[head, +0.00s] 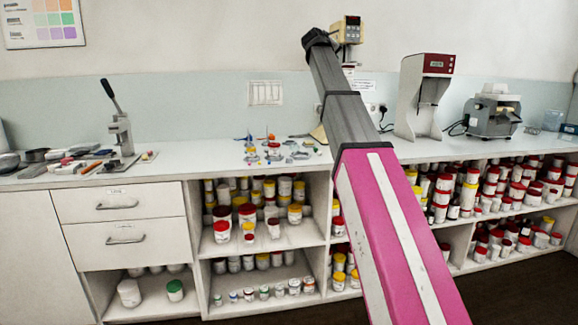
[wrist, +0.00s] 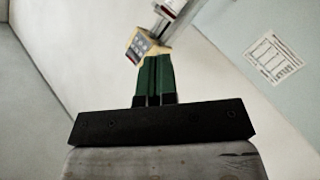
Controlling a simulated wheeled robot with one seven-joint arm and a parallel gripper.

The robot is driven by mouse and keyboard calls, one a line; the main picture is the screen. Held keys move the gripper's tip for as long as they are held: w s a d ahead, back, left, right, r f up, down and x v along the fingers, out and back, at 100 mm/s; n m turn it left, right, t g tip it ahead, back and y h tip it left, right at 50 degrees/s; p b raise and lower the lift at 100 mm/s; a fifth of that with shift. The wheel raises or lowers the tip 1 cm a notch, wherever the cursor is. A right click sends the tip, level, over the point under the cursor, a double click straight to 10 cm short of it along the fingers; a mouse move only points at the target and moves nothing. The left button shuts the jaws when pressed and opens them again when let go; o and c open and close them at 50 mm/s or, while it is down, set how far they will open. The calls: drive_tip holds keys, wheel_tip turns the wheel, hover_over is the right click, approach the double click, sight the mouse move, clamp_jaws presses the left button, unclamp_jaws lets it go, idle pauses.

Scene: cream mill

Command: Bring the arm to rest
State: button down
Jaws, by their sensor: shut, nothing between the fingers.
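My gripper (wrist: 155,60) shows in the wrist view, with two green fingers side by side on a black bar. The fingers are together with nothing between them. In the head view my pink and grey arm reaches up and away from the lower right, over the counter. Its dark upper end stands against the wall. I cannot make out the gripper's fingers in the head view.
The counter (head: 168,168) carries a lever press (head: 121,132), small bottles, a white dispenser (head: 424,100) and a grey machine (head: 491,113). A cream mixer head (head: 348,31) stands near my arm's top; it also shows beyond the fingers (wrist: 150,44). Jars fill the shelves.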

drive_tip(key=s+d+f+g+y, duration=0.1)
drive_tip(key=s+f+g+y, duration=0.2)
drive_tip(key=f, duration=2)
drive_tip(key=s+d+f+g+y, duration=0.1)
drive_tip(key=s+f+g, duration=0.3)
drive_tip(key=f, duration=1.9)
drive_tip(key=s+f+m+g+y, duration=0.3)
drive_tip(key=s+f+g, duration=0.3)
drive_tip(key=s+f, duration=2.5)
wheel_tip(320, 180, down, 2)
drive_tip(key=shift+s+a+f+y, duration=0.2)
drive_tip(key=shift+s+y, duration=0.2)
drive_tip(key=shift+y, duration=0.2)
